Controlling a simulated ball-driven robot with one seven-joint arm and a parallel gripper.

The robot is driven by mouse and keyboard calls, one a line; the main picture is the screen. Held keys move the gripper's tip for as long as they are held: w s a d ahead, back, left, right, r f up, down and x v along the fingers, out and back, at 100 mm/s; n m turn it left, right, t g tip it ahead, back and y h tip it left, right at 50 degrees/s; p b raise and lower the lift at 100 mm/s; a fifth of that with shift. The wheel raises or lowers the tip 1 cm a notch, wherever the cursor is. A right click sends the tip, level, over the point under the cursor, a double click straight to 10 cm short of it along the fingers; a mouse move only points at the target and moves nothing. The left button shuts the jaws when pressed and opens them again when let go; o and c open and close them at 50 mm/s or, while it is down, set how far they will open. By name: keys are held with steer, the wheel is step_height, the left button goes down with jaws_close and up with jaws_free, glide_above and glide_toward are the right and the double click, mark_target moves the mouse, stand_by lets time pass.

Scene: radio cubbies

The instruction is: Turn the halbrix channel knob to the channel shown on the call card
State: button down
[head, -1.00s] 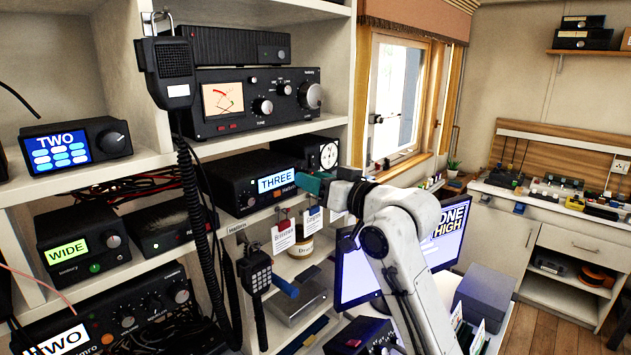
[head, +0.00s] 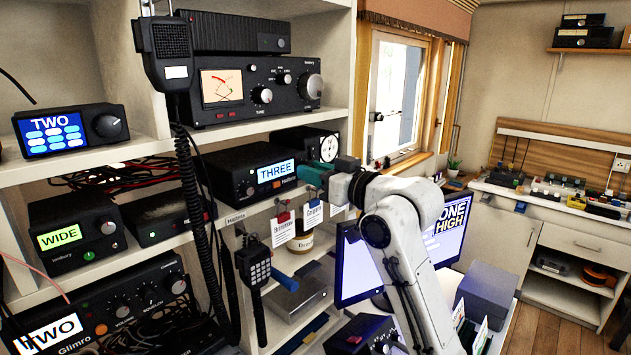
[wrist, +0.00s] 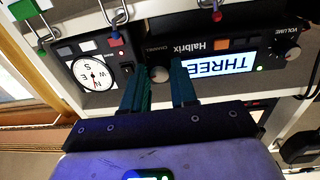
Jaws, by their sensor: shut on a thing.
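The Halbrix radio (head: 232,172) is a black box on the middle shelf, its lit display (head: 276,173) reading THREE. In the wrist view the radio appears upside down, with the display (wrist: 222,64) and the label Halbrix. Its round channel knob (wrist: 160,73) shows between my gripper's two teal fingers. My gripper (head: 312,172) is shut on this knob at the right end of the front; the wrist view shows its fingers (wrist: 160,88) on either side. In the head view the fingers hide the knob. I cannot make out which paper is the call card.
Paper tags (head: 284,229) hang below the radio's shelf. A compass dial (head: 329,148) sits beside the radio. A corded microphone (head: 168,50) hangs at left, and a handset (head: 254,262) lower down. A monitor (head: 400,250) reading ONE HIGH stands behind my arm.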

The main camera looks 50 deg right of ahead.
steer(key=shift+f+n+b, duration=0.1)
steer(key=shift+n+b, duration=2.95)
steer(key=shift+n, duration=0.35)
steer(key=c, duration=0.9)
jaws_free()
steer(key=s+b, duration=0.2)
steer(key=s, duration=0.9)
steer(key=shift+f, duration=0.15)
steer(key=shift+w, duration=0.1)
